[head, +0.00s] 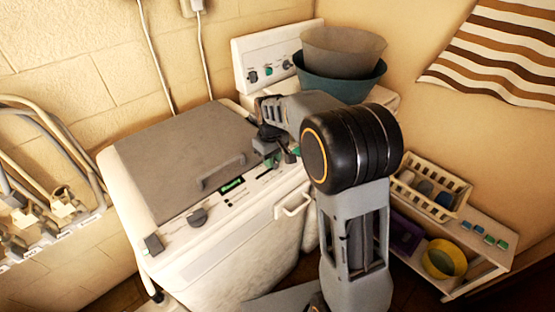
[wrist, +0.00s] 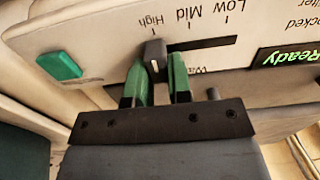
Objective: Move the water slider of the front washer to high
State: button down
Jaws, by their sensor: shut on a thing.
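The front washer (head: 225,250) is white with a grey lid and a control panel along its front edge. In the wrist view its dark water slider (wrist: 155,55) stands at the High end of the slot (wrist: 205,44), under the "High" label, which shows upside down. The slot lies bare toward Mid and Low. My gripper (wrist: 156,75) has its two green fingers shut on the slider knob, one on each side. In the head view my gripper (head: 272,155) is at the panel's right part, and my arm partly hides it.
A lit green "Ready" display (wrist: 288,56) and a green button (wrist: 60,65) sit on the panel on either side of the slider. The lid handle (head: 221,171) is close by. A second washer (head: 262,62) with basins (head: 340,75) on top stands behind.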

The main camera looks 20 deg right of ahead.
jog(key=shift+d, duration=0.1)
jog(key=c, duration=1)
grip_release()
jog(key=shift+w+d, duration=0.15)
jog(key=shift+c, duration=0.2)
jog(key=shift+r, duration=0.15)
notch_tip(320, 180, up, 14)
jog(key=shift+f+b, duration=0.2)
jog(key=shift+b, duration=0.15)
